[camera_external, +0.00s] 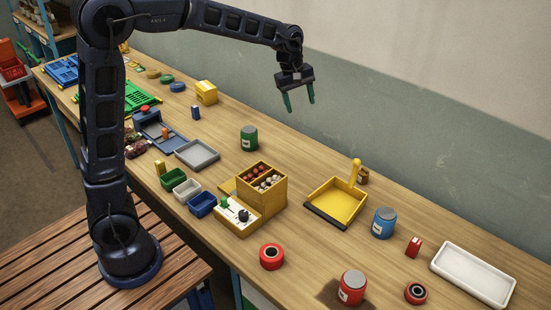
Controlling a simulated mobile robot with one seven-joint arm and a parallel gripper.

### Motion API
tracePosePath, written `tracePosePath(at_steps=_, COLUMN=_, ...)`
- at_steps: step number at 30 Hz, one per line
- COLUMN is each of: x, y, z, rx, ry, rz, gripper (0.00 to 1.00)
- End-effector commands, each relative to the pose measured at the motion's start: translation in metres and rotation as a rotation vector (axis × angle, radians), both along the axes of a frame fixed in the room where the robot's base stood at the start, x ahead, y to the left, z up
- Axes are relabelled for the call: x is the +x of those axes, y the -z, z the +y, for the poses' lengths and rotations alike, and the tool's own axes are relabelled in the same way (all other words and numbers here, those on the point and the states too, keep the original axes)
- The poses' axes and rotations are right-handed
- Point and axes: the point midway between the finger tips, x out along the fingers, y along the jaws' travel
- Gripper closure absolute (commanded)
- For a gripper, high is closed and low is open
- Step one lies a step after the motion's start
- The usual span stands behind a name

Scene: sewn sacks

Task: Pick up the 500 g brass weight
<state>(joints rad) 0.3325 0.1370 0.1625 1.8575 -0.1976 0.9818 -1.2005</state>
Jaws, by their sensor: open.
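A small brown-gold cylinder (363,176) stands on the workbench just behind the yellow dustpan and looks like the brass weight. The dustpan's upright handle partly covers its left side, and no marking on it can be read. My gripper (299,103) is open and empty, with its two green fingers pointing down. It hangs high above the back of the bench, to the left of the cylinder and well apart from it.
The yellow dustpan (337,203) lies in front of the cylinder. A blue jar (383,223) stands to the right, a green jar (249,138) to the left. A yellow divided box (262,190) is mid-bench. A white tray (473,275) lies at far right. The wall rises behind.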

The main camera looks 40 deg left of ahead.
Motion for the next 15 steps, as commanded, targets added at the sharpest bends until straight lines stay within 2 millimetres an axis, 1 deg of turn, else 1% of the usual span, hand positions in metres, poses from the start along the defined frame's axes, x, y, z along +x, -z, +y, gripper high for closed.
tracePosePath(at_steps=1, x=0.013, y=0.01, z=-0.01, rx=-0.002, ry=-0.03, rz=0.018, gripper=0.38)
tracePosePath(at_steps=6, x=0.053, y=0.039, z=-0.041, rx=-0.015, ry=-0.158, rz=0.065, gripper=0.38)
tracePosePath(at_steps=11, x=0.086, y=0.071, z=-0.072, rx=-0.019, ry=-0.275, rz=0.109, gripper=0.38)
tracePosePath(at_steps=15, x=0.112, y=0.103, z=-0.101, rx=-0.019, ry=-0.378, rz=0.142, gripper=0.38)
